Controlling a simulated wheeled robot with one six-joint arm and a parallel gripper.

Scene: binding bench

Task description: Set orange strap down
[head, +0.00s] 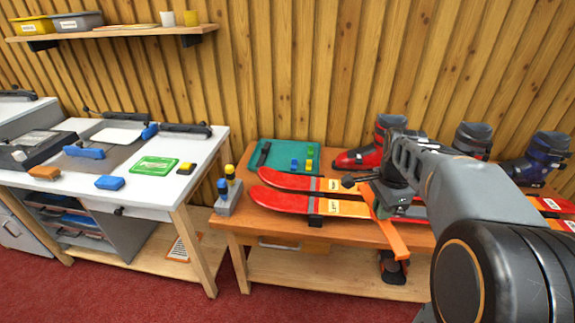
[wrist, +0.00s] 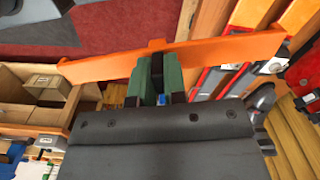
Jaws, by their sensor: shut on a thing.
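The orange strap (head: 391,236) is a long flat band held in my gripper (head: 376,207) over the front part of the wooden bench (head: 285,231). In the wrist view the strap (wrist: 215,52) runs across the picture, with the dark and green fingers of my gripper (wrist: 158,68) shut on it near its middle. In the head view the strap slants down past the bench's front edge, and its upper part is partly hidden by my gripper. I cannot tell whether it touches the skis or the bench.
Red and orange skis (head: 283,200) lie along the bench below my gripper. A red boot (head: 366,155) and dark boots (head: 541,160) stand behind. A green mat (head: 284,149) lies at the back left, near a grey bottle holder (head: 228,203). A white-topped table (head: 207,147) stands left.

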